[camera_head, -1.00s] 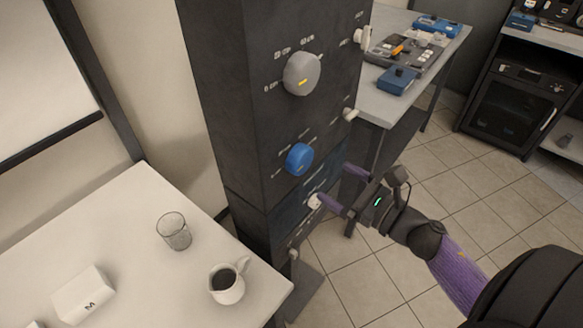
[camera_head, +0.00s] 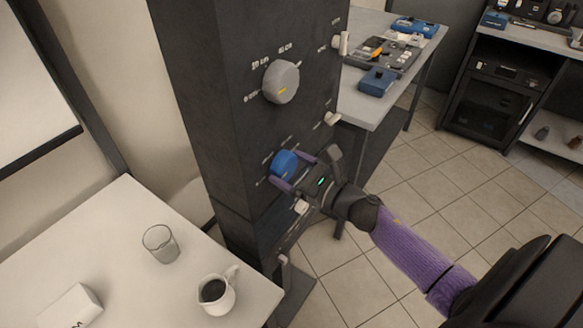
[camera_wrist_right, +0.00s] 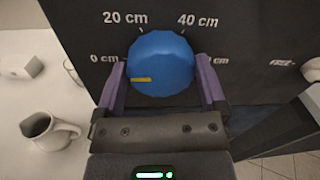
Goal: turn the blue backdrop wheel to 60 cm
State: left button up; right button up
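The blue wheel (camera_head: 284,163) is on the dark column's front, below a grey knob. In the right wrist view the blue wheel (camera_wrist_right: 165,62) faces me, with its yellow mark pointing left, toward the 0 cm label. The 20 cm and 40 cm labels show above it; the right-hand label is partly covered, only "cm" readable. My right gripper (camera_head: 285,172) is at the wheel. In the wrist view its purple fingers (camera_wrist_right: 161,75) stand open on either side of the wheel, with narrow gaps seeming to show. My left gripper is out of view.
The grey knob (camera_head: 281,82) sits above the wheel, and a white lever (camera_head: 332,119) is to its right. A white table (camera_head: 110,235) at left holds a glass (camera_head: 160,244) and a jug (camera_head: 216,291). A grey bench (camera_head: 365,108) stands behind.

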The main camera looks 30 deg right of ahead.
jog(key=shift+c, duration=0.9)
